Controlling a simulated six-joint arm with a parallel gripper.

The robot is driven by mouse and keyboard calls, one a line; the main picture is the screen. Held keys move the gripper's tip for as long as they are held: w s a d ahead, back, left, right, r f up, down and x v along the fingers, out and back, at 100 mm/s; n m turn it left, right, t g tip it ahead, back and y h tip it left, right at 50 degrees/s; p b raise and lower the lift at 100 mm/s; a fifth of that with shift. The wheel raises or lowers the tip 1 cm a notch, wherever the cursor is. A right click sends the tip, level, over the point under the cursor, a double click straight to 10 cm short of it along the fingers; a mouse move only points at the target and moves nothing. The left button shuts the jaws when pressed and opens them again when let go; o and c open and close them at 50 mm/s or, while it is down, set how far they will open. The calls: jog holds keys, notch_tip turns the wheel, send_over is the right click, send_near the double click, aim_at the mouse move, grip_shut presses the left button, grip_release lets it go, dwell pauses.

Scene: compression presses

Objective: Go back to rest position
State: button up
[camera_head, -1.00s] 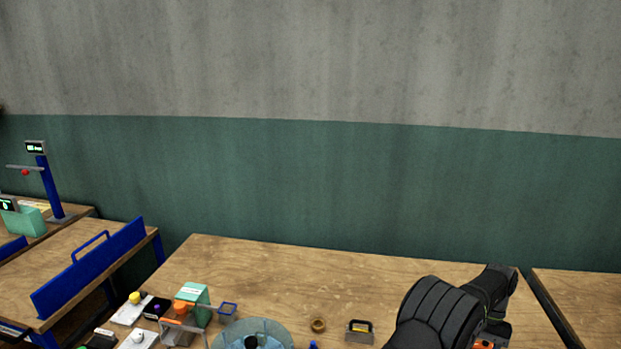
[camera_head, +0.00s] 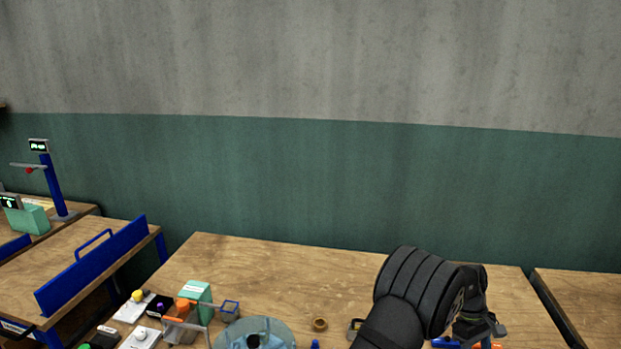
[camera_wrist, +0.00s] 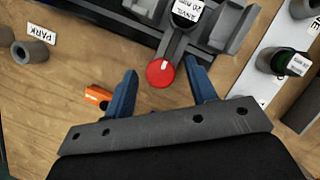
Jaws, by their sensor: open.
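My gripper (camera_wrist: 160,66) shows in the wrist view with its two blue fingers spread apart and nothing held between them. A round red knob (camera_wrist: 160,74) on a dark grey fixture (camera_wrist: 176,45) lies between and just beyond the fingertips; I cannot tell its distance from them. The fixture carries a white label with dark print. In the head view my black arm covers the lower right of the bench, and the gripper is mostly hidden behind it at the bottom edge.
The wooden bench (camera_head: 290,262) is clear at the back. A teal box (camera_head: 196,293), a small blue open bin (camera_head: 230,310), a clear round dish (camera_head: 275,325) and a brass ring (camera_head: 320,323) stand along the front. A grey ring (camera_wrist: 30,53) and an orange piece (camera_wrist: 97,95) lie left of the fingers.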

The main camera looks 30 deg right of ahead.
jog(key=shift+r+n+h, duration=0.15)
jog(key=shift+n+h, duration=0.15)
jog(key=shift+n, duration=0.6)
jog(key=shift+v, duration=1.5)
jog(key=f, duration=0.1)
jog(key=s+f, duration=0.1)
jog(key=f, duration=0.1)
jog(key=shift+s+f+m, duration=0.15)
jog(key=shift+f+m, duration=0.05)
jog(key=shift+m, duration=0.2)
jog(key=m+y, duration=0.1)
jog(key=m, duration=0.1)
jog(key=m+y, duration=0.1)
jog(key=m, duration=0.2)
jog(key=shift+d+r+t, duration=0.1)
jog(key=shift+d+t, duration=0.05)
jog(key=shift+t, duration=0.15)
jog(key=m+y, duration=0.1)
jog(key=m, duration=0.1)
jog(key=m+t, duration=0.1)
jog(key=m, duration=0.2)
jog(key=shift+s+d+m+y, duration=0.1)
jog(key=shift+m+y, duration=0.2)
jog(key=shift+y, duration=0.1)
jog(key=shift+t, duration=0.3)
